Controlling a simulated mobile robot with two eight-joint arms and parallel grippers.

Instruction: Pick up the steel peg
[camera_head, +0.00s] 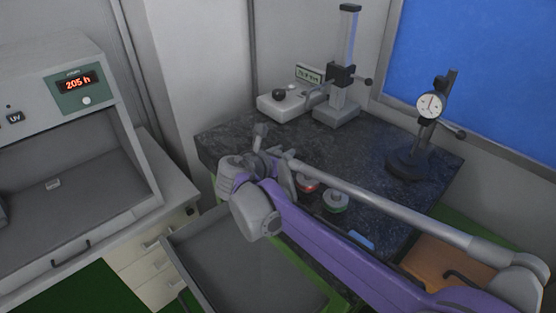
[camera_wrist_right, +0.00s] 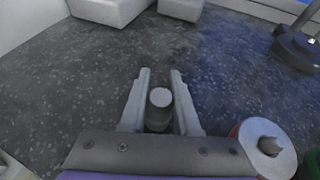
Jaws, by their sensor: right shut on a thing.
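The steel peg (camera_wrist_right: 160,98) shows in the right wrist view as a grey cylinder with a pale round end. It stands between the two fingers of my right gripper (camera_wrist_right: 160,80), which is shut on it. In the head view my right gripper (camera_head: 264,152) is over the left part of the dark speckled table (camera_head: 225,138), and the peg is hard to tell from the fingers there. The peg's lower part is hidden, and I cannot tell whether it touches the table. My left gripper is out of view.
A red-rimmed round piece (camera_head: 308,184) and a green-rimmed one (camera_head: 335,202) lie close to my right arm. A dial gauge stand (camera_head: 408,165), a column stand (camera_head: 337,112) and a white device (camera_head: 281,104) stand farther back. An open drawer (camera_head: 190,257) is at the front left.

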